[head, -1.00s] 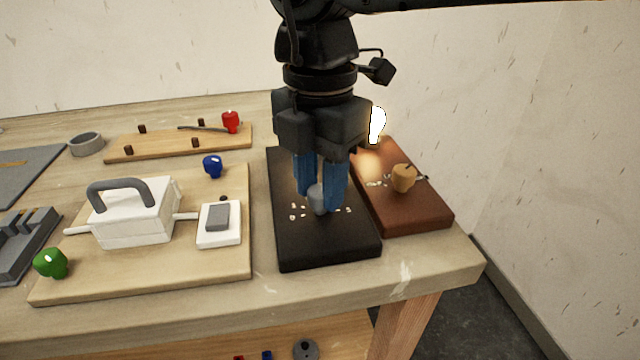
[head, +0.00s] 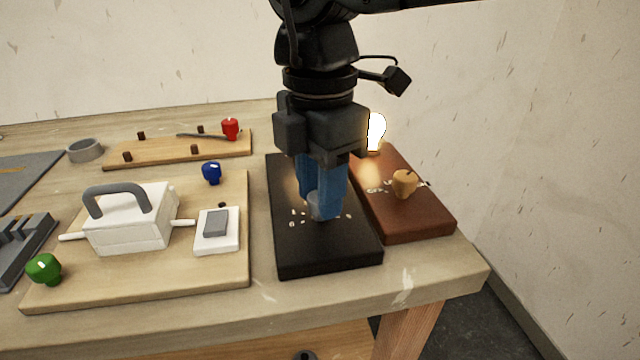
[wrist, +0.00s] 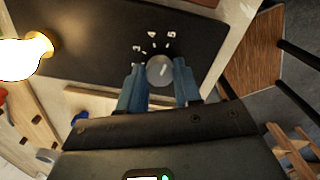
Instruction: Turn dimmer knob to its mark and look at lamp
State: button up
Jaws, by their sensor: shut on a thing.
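My gripper (head: 322,200) points down over the black board (head: 330,255), its blue fingers shut on a grey dimmer knob (head: 313,206). In the wrist view the round knob (wrist: 160,71) sits between the two fingers, with a pale line on its top and white marks on the board around it. Which mark the line meets is too small to tell. The lamp bulb (head: 376,132) glows bright white behind my gripper, at the far end of the brown board (head: 425,222). The bulb (wrist: 25,55) also glows at the left of the wrist view.
An orange knob (head: 404,184) stands on the brown board. Left are a white box with a grey handle (head: 130,218), a white switch (head: 217,230), and green (head: 43,269), blue (head: 211,173) and red (head: 230,129) knobs. The table's right edge is close.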

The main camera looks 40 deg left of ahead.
jog(key=o, duration=1)
jog(key=shift+o, duration=0.2)
jog(key=shift+r, duration=0.1)
notch_tip(320, 180, up, 8)
jog(key=shift+f+p, duration=0.15)
jog(key=shift+p, duration=0.15)
